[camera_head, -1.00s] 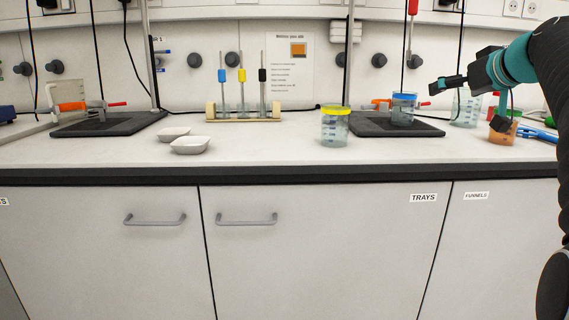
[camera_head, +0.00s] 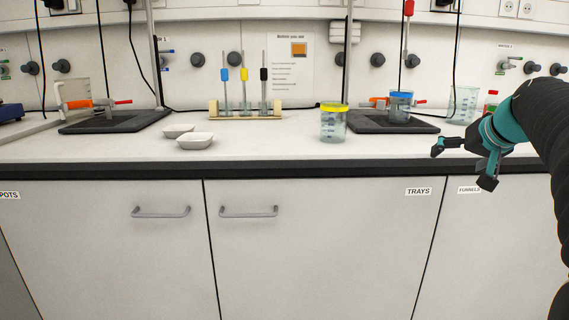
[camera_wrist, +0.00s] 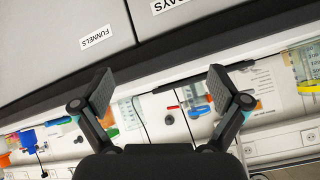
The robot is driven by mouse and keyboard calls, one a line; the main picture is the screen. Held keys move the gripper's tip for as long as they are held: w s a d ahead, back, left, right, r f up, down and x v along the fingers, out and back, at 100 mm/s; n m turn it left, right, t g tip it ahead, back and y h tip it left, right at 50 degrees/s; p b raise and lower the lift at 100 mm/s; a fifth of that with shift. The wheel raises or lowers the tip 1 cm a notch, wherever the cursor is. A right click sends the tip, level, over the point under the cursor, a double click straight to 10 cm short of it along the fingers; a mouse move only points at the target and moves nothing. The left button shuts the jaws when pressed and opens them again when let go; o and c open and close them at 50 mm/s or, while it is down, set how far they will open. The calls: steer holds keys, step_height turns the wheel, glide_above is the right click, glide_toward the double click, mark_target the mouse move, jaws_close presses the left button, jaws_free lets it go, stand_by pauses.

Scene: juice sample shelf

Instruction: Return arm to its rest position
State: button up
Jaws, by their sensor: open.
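My gripper (camera_head: 462,162) is in front of the bench's front edge at the right in the head view, with my teal and black arm coming in from the right edge. In the wrist view its two fingers (camera_wrist: 155,90) are spread apart with nothing between them. The gripper is open and empty, clear of the beakers. The wrist view is turned over, with the cabinet fronts at the top.
The bench edge (camera_head: 300,171) runs below and behind the gripper. A yellow-rimmed beaker (camera_head: 333,124) stands on the bench, and a blue-rimmed beaker (camera_head: 400,106) stands on the right black mat (camera_head: 365,122). Two white trays (camera_head: 195,141) lie left of centre. The cabinet front is clear.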

steer(key=s+a+f+n+g, duration=0.2)
steer(key=s+a+f, duration=0.8)
steer(key=s, duration=0.4)
steer(key=s+a+f+n+g, duration=0.1)
steer(key=s+a+f+g, duration=0.1)
steer(key=s+a+f, duration=0.9)
steer(key=shift+s+a+f+n, duration=0.35)
steer(key=shift+s+f, duration=0.45)
steer(key=shift+s, duration=0.6)
